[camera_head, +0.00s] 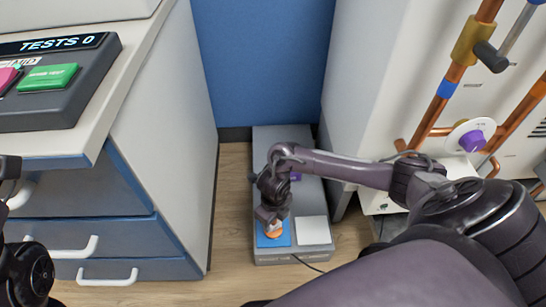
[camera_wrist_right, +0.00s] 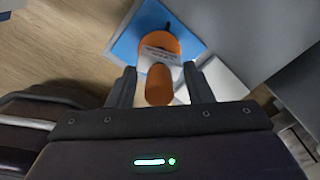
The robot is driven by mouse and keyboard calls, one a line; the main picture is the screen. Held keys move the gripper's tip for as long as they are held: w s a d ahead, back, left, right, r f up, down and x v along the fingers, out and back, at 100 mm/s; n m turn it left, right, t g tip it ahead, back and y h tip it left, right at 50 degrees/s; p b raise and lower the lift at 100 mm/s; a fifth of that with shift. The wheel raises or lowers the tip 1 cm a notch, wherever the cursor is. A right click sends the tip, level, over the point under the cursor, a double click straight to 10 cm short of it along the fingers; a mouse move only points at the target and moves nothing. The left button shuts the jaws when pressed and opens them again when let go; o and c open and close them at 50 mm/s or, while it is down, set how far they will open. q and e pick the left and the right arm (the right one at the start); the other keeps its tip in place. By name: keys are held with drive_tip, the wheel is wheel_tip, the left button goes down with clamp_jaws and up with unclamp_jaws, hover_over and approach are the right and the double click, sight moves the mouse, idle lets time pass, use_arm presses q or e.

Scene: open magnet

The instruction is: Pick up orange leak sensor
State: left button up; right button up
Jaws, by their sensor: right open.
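The orange leak sensor (camera_wrist_right: 161,40) sits on a blue square pad on top of a low grey box. It is a round orange piece with a white label and an orange part reaching toward my gripper. In the head view only a bit of the orange sensor (camera_head: 274,234) shows below my gripper. My right gripper (camera_wrist_right: 158,88) is open, with its two fingers on either side of the sensor's near orange part. In the head view my right gripper (camera_head: 270,217) points down over the blue pad. Whether the fingers touch the sensor cannot be told. My left gripper is not clearly visible.
The grey box (camera_head: 265,150) stands on the wooden floor, with a blue pad (camera_head: 264,240) and a white pad (camera_head: 311,230). A drawer cabinet (camera_head: 160,150) stands left. A white unit with copper pipes (camera_head: 433,100) stands right. A cable runs from the box's front.

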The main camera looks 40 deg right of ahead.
wheel_tip(320, 180, down, 3)
drive_tip(key=shift+r+b, duration=0.15)
drive_tip(key=shift+b, duration=0.3)
drive_tip(key=shift+r, duration=0.1)
drive_tip(key=shift+c, duration=0.5)
clamp_jaws()
